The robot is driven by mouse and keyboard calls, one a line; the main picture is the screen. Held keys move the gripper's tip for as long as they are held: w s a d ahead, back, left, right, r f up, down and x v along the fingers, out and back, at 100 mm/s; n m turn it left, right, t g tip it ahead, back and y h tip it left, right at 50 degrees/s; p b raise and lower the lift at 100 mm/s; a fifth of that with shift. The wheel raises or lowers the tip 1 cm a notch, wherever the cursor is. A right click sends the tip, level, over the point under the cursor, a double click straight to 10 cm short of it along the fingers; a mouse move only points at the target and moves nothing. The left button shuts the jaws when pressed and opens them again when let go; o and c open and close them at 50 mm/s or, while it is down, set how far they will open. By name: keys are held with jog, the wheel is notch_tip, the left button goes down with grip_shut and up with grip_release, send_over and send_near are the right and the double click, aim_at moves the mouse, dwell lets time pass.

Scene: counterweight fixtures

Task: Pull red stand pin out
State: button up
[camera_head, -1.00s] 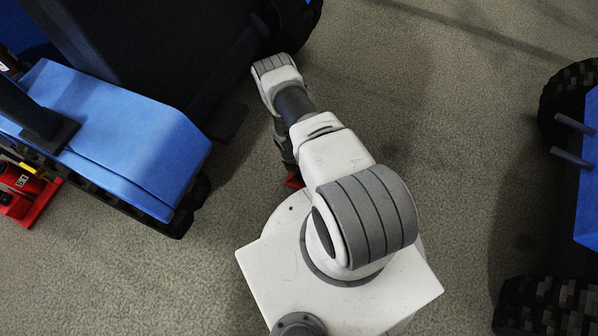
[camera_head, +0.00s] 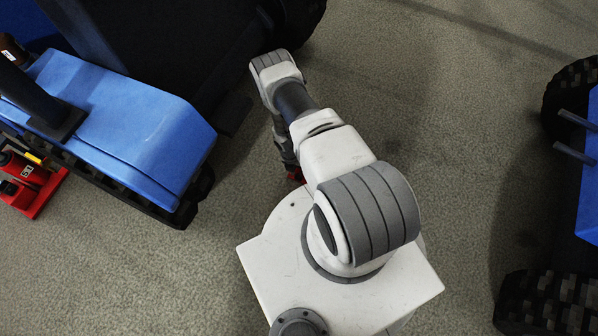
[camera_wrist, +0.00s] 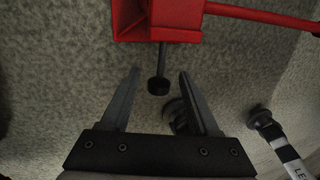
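The red stand (camera_wrist: 160,20) is at the top of the wrist view, cut off by the frame edge. A dark pin (camera_wrist: 158,85) with a round black knob hangs from it toward my gripper (camera_wrist: 158,75). My gripper is open, with one finger on each side of the knob and gaps visible on both sides. I cannot tell whether the knob is at the same depth as the fingertips. In the head view my arm hides most of the stand, and only a small red part (camera_head: 295,174) shows.
A striped black-and-white bar (camera_wrist: 285,148) lies right of my gripper in the wrist view. A blue tracked machine (camera_head: 130,125) stands left in the head view, with a red jack (camera_head: 32,185) beside it. Another blue machine (camera_head: 590,205) is at right. Floor between is clear.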

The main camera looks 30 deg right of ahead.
notch_tip(320, 180, up, 17)
jog(key=w+a+p, duration=0.2)
jog(key=p, duration=0.4)
jog(key=shift+w+p, duration=0.3)
jog(key=shift+w, duration=0.05)
jog(key=shift+r, duration=0.1)
